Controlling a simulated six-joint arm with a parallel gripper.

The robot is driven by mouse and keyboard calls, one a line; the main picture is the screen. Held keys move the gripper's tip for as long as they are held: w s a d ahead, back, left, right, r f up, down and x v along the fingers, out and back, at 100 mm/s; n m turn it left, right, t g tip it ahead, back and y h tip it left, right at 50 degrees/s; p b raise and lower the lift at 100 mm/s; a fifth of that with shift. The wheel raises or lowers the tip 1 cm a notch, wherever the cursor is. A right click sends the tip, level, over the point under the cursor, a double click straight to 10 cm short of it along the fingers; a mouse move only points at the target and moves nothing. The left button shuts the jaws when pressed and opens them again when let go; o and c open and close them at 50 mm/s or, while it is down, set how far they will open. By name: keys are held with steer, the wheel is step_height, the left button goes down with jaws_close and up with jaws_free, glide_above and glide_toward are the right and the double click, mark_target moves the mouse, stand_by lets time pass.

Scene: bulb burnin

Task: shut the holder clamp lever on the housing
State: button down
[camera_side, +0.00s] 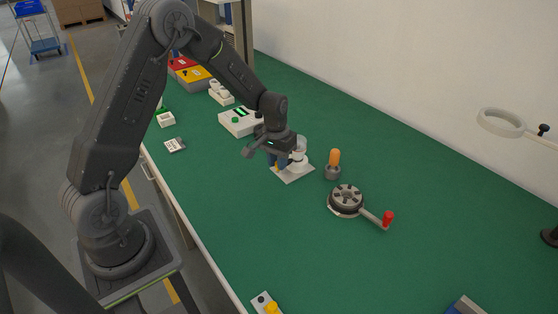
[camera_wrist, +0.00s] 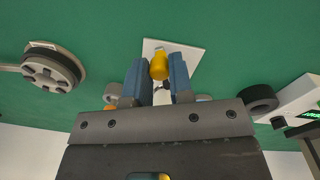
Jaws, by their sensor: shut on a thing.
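The housing is a white square base plate (camera_side: 294,176) with a pale cylindrical holder (camera_side: 299,155) on it, standing on the green bench. The plate also shows in the wrist view (camera_wrist: 190,52). My gripper (camera_side: 275,162) is at the left side of the holder, low over the plate. In the wrist view my gripper (camera_wrist: 159,75) has its two blue fingers on either side of a yellow lever (camera_wrist: 159,66) and is shut on it. The gripper body hides most of the holder in the wrist view, and the lever's angle is hard to tell.
An orange bulb (camera_side: 335,157) stands in a grey socket just right of the housing. A round grey fixture (camera_side: 346,198) with a red-knobbed crank (camera_side: 388,217) lies nearer. A white box (camera_side: 240,122) with a green display stands behind. The bench's right side is mostly clear.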

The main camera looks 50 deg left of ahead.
stand_by(0.4)
steer(key=c, duration=1)
jaws_free()
steer(key=r, duration=1.4)
steer(key=shift+s+a, duration=0.15)
steer(key=shift+a, duration=0.2)
steer(key=s+d+r+m+t, duration=0.2)
steer(key=s+d+r, duration=0.5)
steer(key=s+r, duration=0.25)
steer(key=s+d+t, duration=0.1)
steer(key=s, duration=0.3)
steer(key=s+d+m+t, duration=0.1)
steer(key=s+d, duration=0.1)
steer(key=s, duration=0.3)
steer(key=s+d+m+t, duration=0.1)
steer(key=s+d, duration=0.1)
steer(key=s, duration=0.2)
steer(key=shift+s+y, duration=0.2)
steer(key=shift+y, duration=0.1)
